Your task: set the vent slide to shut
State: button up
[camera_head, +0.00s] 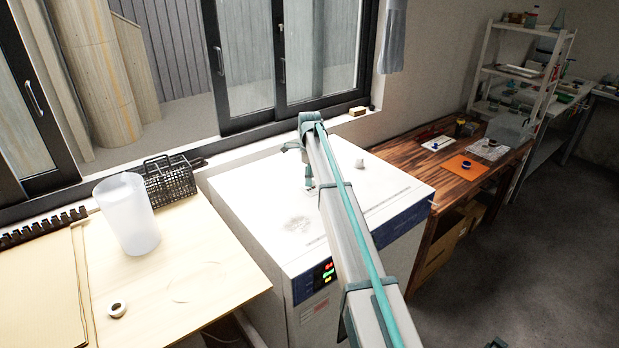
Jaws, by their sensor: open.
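The drying oven (262,225) is a white cabinet with a blue front strip and a small lit display (325,272). My arm reaches across its top from the lower right. My gripper (309,184) points down over the middle of the oven top, mostly hidden behind my arm. It is open, and I see nothing held in it. A small dark detail shows on the oven top at its tip; I cannot tell whether this is the vent slide or whether they touch. A short white stub (359,163) stands on the oven top to the right. The slide's setting cannot be made out.
A pale wooden table (215,265) on the left holds a frosted beaker (128,213), a black wire basket (168,182) and a tape roll (117,309). A brown bench (455,180) with an orange mat (466,167) stands right. Windows are behind the oven.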

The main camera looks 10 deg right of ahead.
notch_tip(320, 180, up, 12)
dwell(0.6)
